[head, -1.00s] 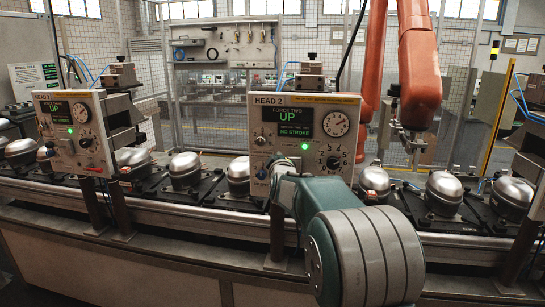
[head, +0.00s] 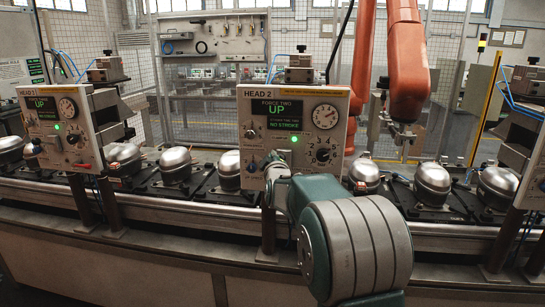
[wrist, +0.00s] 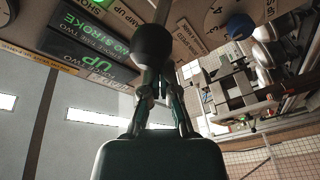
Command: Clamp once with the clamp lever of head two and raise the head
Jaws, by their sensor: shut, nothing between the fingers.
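The head two panel (head: 293,125) stands upright in the middle of the head view. Its display (head: 283,114) reads FORCE TWO, UP and NO STROKE, and a green lamp (head: 294,139) is lit below it. In the wrist view the display (wrist: 90,45) is at upper left. My gripper (wrist: 154,85) is shut, its fingers drawn together just below a black rounded lever end (wrist: 152,45) with a grey rod behind it. Whether they touch cannot be told.
The head one panel (head: 60,130) stands at left, also showing UP. Several silver compressors (head: 432,182) sit on dark pallets along the line behind the panels. A metal rail (head: 140,208) runs along the front. An orange robot arm (head: 405,60) hangs behind at right.

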